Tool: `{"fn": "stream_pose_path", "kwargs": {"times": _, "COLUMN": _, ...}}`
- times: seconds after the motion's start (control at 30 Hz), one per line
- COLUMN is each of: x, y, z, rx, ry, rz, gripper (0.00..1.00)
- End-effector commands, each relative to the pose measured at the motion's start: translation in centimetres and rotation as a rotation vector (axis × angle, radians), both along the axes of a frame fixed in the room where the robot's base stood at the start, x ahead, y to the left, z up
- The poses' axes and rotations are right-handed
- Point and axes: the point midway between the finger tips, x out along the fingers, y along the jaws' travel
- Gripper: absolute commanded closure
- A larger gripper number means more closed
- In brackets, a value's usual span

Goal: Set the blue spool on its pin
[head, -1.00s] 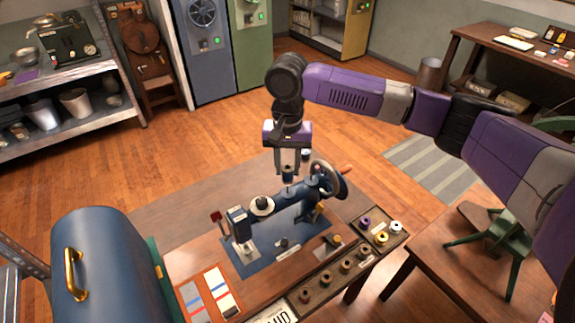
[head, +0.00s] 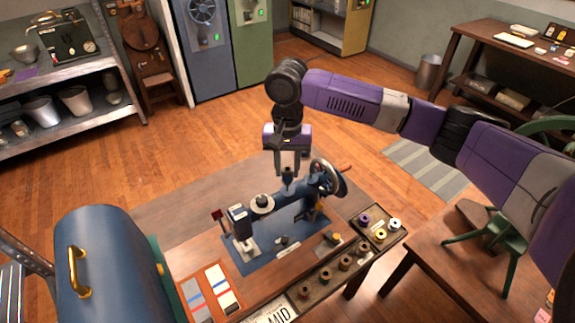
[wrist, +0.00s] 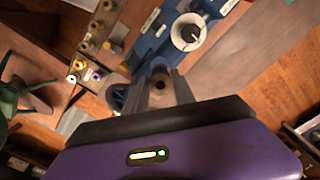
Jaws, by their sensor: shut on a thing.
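A blue sewing machine (head: 290,204) stands on its table, with a handwheel (head: 329,178) at its right end. My gripper (head: 288,170) points down over the top of the machine's arm. It is shut on a small dark spool (head: 287,179), whose blue colour is hard to make out. In the wrist view the spool's round end (wrist: 158,82) shows between my two fingers (wrist: 160,92). The spool is at or just above the machine's top. The pin below it is hidden, and I cannot tell whether they touch.
A black-and-white round part (head: 262,204) sits on the machine left of my gripper. A tray (head: 404,236) with purple, yellow and white spools and a row of brownish spools (head: 346,263) lie to the right and front. A blue domed case (head: 110,265) stands front left.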

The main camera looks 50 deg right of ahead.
Motion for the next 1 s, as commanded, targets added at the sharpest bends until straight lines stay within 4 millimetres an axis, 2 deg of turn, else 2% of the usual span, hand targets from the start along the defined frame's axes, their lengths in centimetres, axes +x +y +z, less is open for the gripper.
{"fn": "stream_pose_path", "kwargs": {"times": 0.47, "x": 0.0, "y": 0.0, "z": -0.3, "rx": 0.001, "ry": 0.001, "rz": 0.0, "gripper": 0.89}}
{"fn": "stream_pose_path", "kwargs": {"times": 0.87, "x": 0.0, "y": 0.0, "z": -1.3, "rx": 0.001, "ry": 0.001, "rz": 0.0, "gripper": 0.89}}
{"fn": "stream_pose_path", "kwargs": {"times": 0.9, "x": 0.0, "y": 0.0, "z": -1.4, "rx": 0.001, "ry": 0.001, "rz": 0.0, "gripper": 0.93}}
{"fn": "stream_pose_path", "kwargs": {"times": 1.0, "x": 0.0, "y": 0.0, "z": -1.7, "rx": 0.002, "ry": 0.001, "rz": 0.0, "gripper": 0.93}}
